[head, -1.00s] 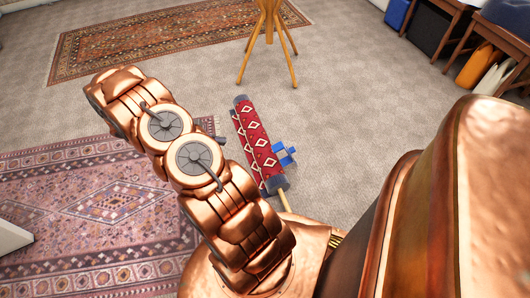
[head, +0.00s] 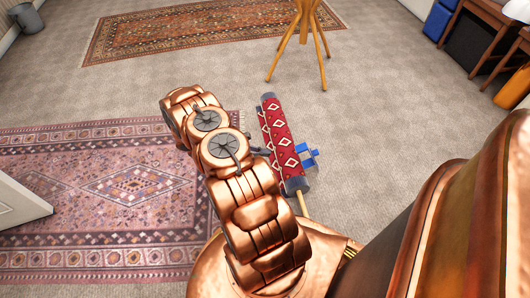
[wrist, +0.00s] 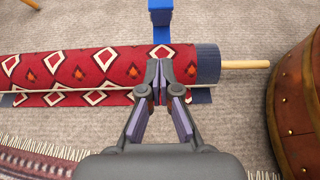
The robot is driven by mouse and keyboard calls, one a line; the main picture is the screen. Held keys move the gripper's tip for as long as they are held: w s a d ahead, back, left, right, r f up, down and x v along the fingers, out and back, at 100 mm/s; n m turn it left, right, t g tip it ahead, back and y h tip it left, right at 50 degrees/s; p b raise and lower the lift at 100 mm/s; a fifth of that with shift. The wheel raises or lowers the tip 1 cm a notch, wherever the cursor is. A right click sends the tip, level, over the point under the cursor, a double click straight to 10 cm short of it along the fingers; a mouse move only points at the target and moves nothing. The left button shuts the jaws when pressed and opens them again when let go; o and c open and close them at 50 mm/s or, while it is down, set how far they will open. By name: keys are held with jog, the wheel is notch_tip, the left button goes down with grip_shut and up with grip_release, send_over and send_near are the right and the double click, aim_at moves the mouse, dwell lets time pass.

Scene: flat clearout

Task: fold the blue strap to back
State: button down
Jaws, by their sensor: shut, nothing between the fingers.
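The blue strap (head: 307,155) lies beside a red patterned rolled rug (head: 281,135), on its right side in the head view. In the wrist view the strap (wrist: 160,17) runs away from the far side of the roll (wrist: 95,68), near its dark blue end. My gripper (wrist: 158,73) is shut and empty, with its fingertips in front of the roll in the wrist view; I cannot tell whether they touch it. In the head view only a small grey part of my gripper (head: 258,150) shows left of the roll; my arm hides the rest.
A wooden pole (wrist: 246,64) sticks out of the roll's end. A copper, riveted curved body stands close at the right in the wrist view. A tripod stand (head: 303,40) is beyond the roll. A patterned rug (head: 95,200) lies left. Grey carpet is clear to the right.

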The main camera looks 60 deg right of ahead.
jog(key=s+d+f+b, duration=0.1)
jog(key=s+d+b, duration=0.2)
jog(key=s+d, duration=0.4)
jog(key=shift+s, duration=0.25)
dwell(0.4)
